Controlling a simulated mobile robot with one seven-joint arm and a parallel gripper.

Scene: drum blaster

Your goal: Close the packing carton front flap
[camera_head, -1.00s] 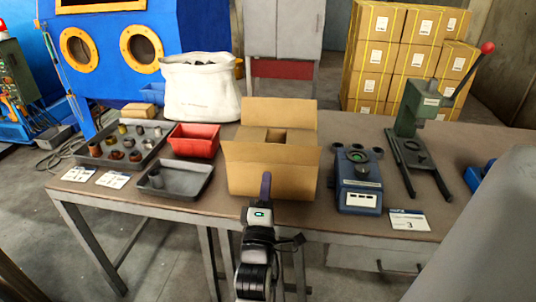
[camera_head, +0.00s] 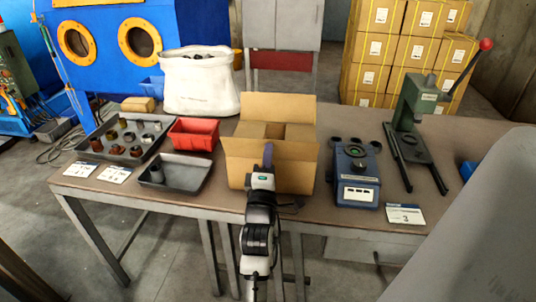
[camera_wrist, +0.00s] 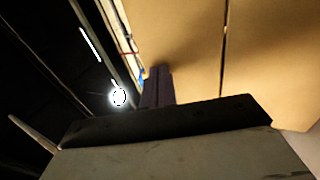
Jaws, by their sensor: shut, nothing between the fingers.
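The open brown packing carton (camera_head: 238,176) stands near the table's front edge, with its back flap (camera_head: 278,106) upright. Its front flap (camera_head: 298,150) is raised and leans outward toward me. The side flaps (camera_head: 298,131) appear folded inward, with a gap between them. My gripper (camera_head: 268,153) is shut and empty, with its purple fingers pointing up in front of the front flap. In the wrist view the fingers (camera_wrist: 158,86) are close to brown cardboard (camera_wrist: 195,45); I cannot tell whether they touch it. My arm hides part of the carton's front.
A blue device (camera_head: 357,175) and a green press (camera_head: 415,130) stand right of the carton. A red bin (camera_head: 194,134), grey trays (camera_head: 172,178) and a white sack (camera_head: 200,85) are to its left.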

